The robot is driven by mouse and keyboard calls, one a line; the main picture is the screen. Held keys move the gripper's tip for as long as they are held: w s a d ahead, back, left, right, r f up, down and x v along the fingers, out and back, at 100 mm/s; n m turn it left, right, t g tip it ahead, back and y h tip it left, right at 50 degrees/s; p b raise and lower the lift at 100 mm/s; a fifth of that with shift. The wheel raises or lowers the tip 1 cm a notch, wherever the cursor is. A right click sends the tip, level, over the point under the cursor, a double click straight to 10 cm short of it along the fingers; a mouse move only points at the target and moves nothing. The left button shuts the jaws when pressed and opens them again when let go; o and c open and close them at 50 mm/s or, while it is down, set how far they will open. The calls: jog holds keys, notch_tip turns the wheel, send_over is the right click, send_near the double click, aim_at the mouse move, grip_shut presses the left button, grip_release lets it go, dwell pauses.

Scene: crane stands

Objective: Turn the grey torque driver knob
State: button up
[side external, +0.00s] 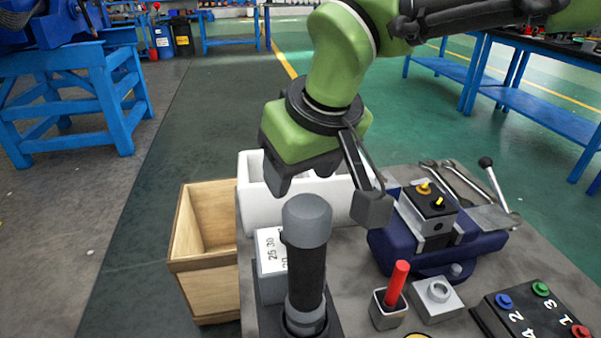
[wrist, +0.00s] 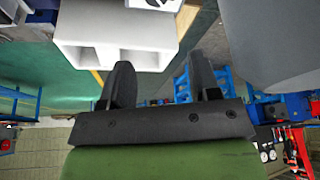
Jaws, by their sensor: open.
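The torque driver stands upright on the bench in the side view, with a grey knob (side external: 307,220) on top of a black shaft (side external: 305,278). A white block with printed numbers (side external: 270,250) stands beside it. My gripper (side external: 325,203) is open and empty, with its fingers spread wide. In the side view it appears above and behind the knob; I cannot tell the exact distance. In the wrist view my gripper's two fingers (wrist: 162,85) are apart with nothing between them. A large grey surface (wrist: 275,40) fills the upper right there, possibly the knob up close.
A white bin (side external: 255,210) stands behind the driver, and a wooden box (side external: 200,250) is at its left. On the right are a blue vise (side external: 400,250), a red-handled tool (side external: 397,285) in a holder, a grey button block (side external: 438,298) and a numbered button panel (side external: 530,312).

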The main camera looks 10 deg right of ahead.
notch_tip(320, 180, up, 5)
jog(key=s+d+f+m+g+y, duration=0.2)
jog(key=s+m+g+y, duration=0.35)
jog(key=m, duration=0.45)
jog(key=w+d+r+m+t+y, duration=0.1)
jog(key=w+d+m+t+y, duration=0.15)
jog(key=m, duration=0.55)
jog(key=w+d+r+m+t+y, duration=0.1)
jog(key=d+m+t+y, duration=0.25)
jog(key=m, duration=0.55)
notch_tip(320, 180, down, 14)
jog(key=shift+t+h, duration=0.35)
jog(key=shift+t, duration=0.1)
jog(key=x, duration=0.9)
jog(key=shift+w+f, duration=0.1)
jog(key=shift+w, duration=0.15)
